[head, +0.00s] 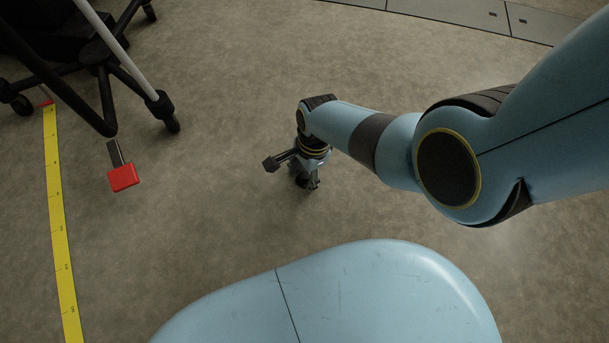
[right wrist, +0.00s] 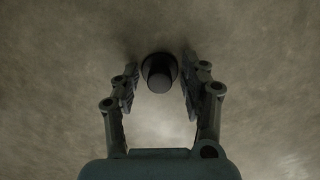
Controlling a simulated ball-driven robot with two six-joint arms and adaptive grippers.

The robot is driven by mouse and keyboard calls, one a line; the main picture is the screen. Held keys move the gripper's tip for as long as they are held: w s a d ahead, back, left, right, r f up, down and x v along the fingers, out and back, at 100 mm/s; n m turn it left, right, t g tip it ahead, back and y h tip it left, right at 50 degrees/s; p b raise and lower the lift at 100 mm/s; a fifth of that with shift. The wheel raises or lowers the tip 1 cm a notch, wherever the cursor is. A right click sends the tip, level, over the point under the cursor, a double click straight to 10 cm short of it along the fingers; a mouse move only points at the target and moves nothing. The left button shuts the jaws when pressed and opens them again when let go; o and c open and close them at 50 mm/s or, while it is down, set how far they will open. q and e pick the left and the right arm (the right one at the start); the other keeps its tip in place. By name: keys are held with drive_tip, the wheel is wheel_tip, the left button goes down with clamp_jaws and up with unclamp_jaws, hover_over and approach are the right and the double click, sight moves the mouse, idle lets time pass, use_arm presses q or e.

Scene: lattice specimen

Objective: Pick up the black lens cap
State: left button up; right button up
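The black lens cap (right wrist: 159,72) shows in the right wrist view as a dark round piece with a wider rim, on the grey-brown floor. My right gripper (right wrist: 159,80) is open, with one finger on each side of the cap. A narrow gap shows between the cap and each finger. In the head view my right gripper (head: 306,182) points down near the floor in the middle of the picture. The cap cannot be made out there; the gripper seems to hide it. My left gripper is not in view.
A red-headed piece with a dark shaft (head: 123,178) lies on the floor at the left. A yellow measuring tape (head: 59,200) runs along the left edge. A black wheeled stand (head: 105,70) is at the upper left. The floor around the gripper is clear.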

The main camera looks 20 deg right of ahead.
drive_tip(key=c, duration=0.6)
idle(0.3)
